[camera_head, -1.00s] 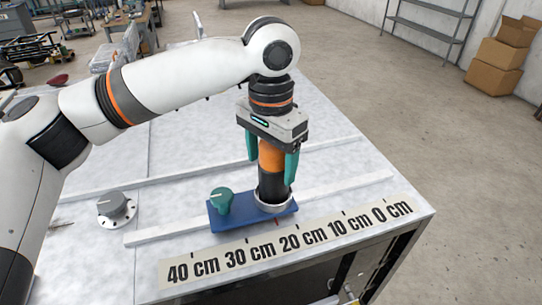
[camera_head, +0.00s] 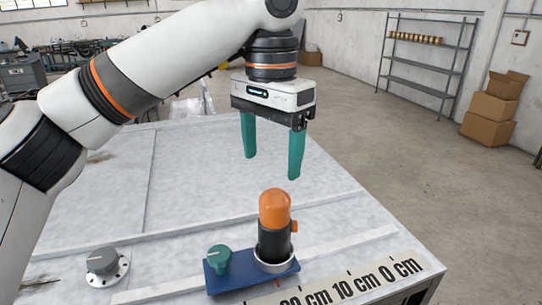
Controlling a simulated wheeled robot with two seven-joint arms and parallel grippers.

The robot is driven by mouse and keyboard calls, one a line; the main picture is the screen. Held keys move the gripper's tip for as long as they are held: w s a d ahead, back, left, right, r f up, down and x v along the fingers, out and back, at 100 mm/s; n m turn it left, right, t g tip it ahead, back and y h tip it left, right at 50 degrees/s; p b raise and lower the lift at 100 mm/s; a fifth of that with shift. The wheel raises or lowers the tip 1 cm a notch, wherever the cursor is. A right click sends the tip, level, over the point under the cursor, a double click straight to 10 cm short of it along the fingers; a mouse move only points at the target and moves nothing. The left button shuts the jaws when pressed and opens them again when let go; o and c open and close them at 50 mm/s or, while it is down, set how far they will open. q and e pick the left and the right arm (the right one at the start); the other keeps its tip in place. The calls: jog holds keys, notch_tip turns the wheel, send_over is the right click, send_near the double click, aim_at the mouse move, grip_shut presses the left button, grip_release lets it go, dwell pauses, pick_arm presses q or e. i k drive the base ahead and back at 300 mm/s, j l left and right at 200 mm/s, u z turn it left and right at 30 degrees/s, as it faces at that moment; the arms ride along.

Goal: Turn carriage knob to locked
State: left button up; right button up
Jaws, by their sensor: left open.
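The blue carriage (camera_head: 225,279) sits on the rail near the table's front edge. The green carriage knob (camera_head: 217,259) stands upright on its left part, with a pale pointer mark on top. An orange and black cylinder (camera_head: 275,227) stands upright in a light ring on the carriage's right part. My left gripper (camera_head: 271,164) is open and empty, with teal fingers pointing down, above and behind the cylinder and apart from it. My right gripper is not in view.
A grey knob on a round base (camera_head: 103,264) is on the table at left. A centimetre scale (camera_head: 345,287) runs along the front edge, partly cut off. Two rails cross the white tabletop (camera_head: 195,185); the area behind them is clear.

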aim_at(218, 256)
jog(key=k, duration=1.5)
